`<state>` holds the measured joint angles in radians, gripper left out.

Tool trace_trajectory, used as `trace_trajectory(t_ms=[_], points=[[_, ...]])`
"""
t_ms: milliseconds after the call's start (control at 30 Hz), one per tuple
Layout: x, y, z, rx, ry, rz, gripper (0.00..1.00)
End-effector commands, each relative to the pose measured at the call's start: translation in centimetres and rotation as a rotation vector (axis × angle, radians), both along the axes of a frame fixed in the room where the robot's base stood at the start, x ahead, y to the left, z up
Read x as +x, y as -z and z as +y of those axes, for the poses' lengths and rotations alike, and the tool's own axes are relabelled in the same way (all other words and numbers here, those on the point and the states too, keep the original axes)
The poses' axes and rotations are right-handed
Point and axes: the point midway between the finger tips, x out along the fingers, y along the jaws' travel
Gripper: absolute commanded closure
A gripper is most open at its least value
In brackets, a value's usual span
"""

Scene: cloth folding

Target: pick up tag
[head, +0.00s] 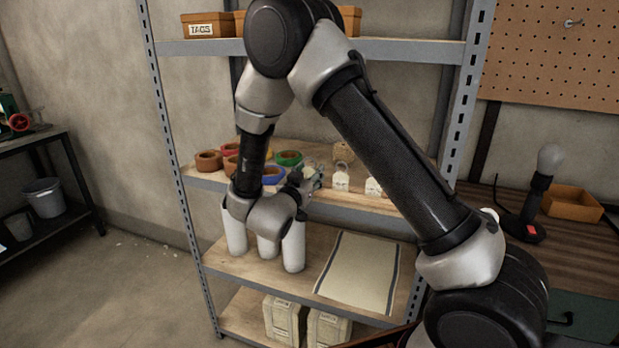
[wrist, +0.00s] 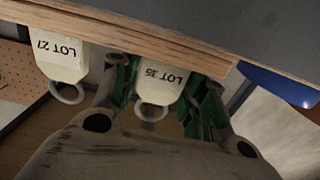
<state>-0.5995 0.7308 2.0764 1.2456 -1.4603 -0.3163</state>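A second tag marked "LOT 27" (wrist: 61,60) lies to the left, outside the fingers. In the head view, my gripper (head: 312,180) is at the middle shelf, partly hiding the nearest tag. Two pale tags, one (head: 341,178) and another (head: 374,187), show to its right.
Coloured tape rolls (head: 288,158) sit on the middle shelf (head: 352,201), left of and behind my gripper. A box marked "TAGS" (head: 208,25) stands above.

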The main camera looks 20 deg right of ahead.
Motion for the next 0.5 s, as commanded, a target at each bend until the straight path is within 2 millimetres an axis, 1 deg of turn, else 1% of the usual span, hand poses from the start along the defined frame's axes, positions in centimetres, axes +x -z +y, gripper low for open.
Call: trace_trajectory(t_ms=[33, 67, 100, 367, 500], points=[[-0.01, 0.00, 0.01, 0.000, 0.000, 0.000, 0.72], [-0.01, -0.01, 0.01, 0.000, 0.000, 0.000, 0.78], [-0.01, 0.00, 0.01, 0.000, 0.000, 0.000, 0.78], [-0.02, -0.04, 0.01, 0.000, 0.000, 0.000, 0.79], [0.00, -0.67, 0.02, 0.000, 0.000, -0.001, 0.79]])
